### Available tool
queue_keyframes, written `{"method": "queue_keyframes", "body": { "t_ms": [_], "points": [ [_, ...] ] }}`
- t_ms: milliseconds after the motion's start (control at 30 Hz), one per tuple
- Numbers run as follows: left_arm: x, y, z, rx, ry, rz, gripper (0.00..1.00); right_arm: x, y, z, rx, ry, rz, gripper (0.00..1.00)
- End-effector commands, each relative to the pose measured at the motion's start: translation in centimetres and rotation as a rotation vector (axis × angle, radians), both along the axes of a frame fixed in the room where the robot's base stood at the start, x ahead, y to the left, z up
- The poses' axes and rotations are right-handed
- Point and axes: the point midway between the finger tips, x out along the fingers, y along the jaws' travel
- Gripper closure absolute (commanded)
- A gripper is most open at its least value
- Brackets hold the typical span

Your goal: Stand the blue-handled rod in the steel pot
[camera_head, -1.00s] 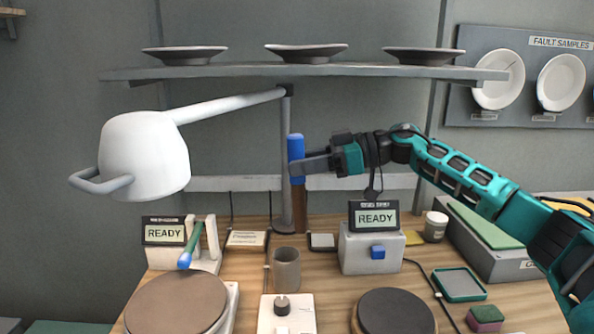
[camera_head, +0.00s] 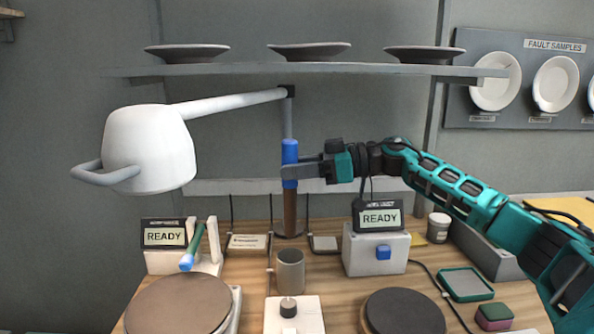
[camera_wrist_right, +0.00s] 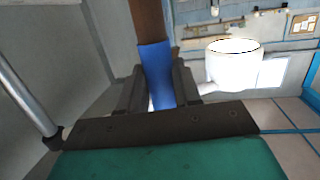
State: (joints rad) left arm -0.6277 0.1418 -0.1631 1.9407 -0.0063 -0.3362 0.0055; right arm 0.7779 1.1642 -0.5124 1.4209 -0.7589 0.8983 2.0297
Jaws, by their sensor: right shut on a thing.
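The blue-handled rod (camera_head: 290,208) hangs upright in the head view, blue handle up and brown shaft down. My right gripper (camera_head: 291,171) is shut on its blue handle, coming in from the right; the wrist view also shows the handle (camera_wrist_right: 157,75) between the fingers. The steel pot (camera_head: 290,274) is a grey open cylinder on the wooden bench. The rod's lower end shows just above the pot's rim in the picture, apart from it; the depth between them is hard to tell. My left gripper is not in view.
A lamp (camera_head: 150,150) with a white arm and its post stand behind the rod. A white control box (camera_head: 293,316) with a knob is in front of the pot. A READY box (camera_head: 376,252) is at right, a stand with a green, blue-ended rod (camera_head: 192,247) at left.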

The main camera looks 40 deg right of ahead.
Motion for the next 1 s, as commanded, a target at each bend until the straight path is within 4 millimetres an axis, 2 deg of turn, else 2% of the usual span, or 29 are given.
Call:
{"method": "queue_keyframes", "body": {
  "t_ms": [33, 267, 400, 500, 600, 700, 1000],
  "points": [
    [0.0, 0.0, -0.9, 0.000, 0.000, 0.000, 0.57, 0.0, 0.0, -0.6, 0.001, -0.002, 0.000, 1.00],
    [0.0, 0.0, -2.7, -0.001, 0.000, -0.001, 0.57, 0.0, 0.0, -1.8, 0.001, -0.002, 0.000, 1.00],
    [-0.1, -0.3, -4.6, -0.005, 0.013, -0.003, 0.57, 0.0, 0.0, -3.3, 0.000, -0.001, 0.001, 1.00],
    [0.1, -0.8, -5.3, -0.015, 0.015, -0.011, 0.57, 0.0, 0.0, -4.0, 0.000, -0.001, 0.001, 1.00],
    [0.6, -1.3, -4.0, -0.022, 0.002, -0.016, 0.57, 0.0, 0.0, -4.4, 0.001, 0.002, 0.001, 1.00],
    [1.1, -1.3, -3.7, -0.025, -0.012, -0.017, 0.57, 0.0, 0.0, -5.1, 0.001, 0.002, 0.001, 1.00],
    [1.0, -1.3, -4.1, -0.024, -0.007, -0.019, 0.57, 0.0, 0.0, -7.6, 0.001, 0.002, 0.002, 1.00]
  ]
}}
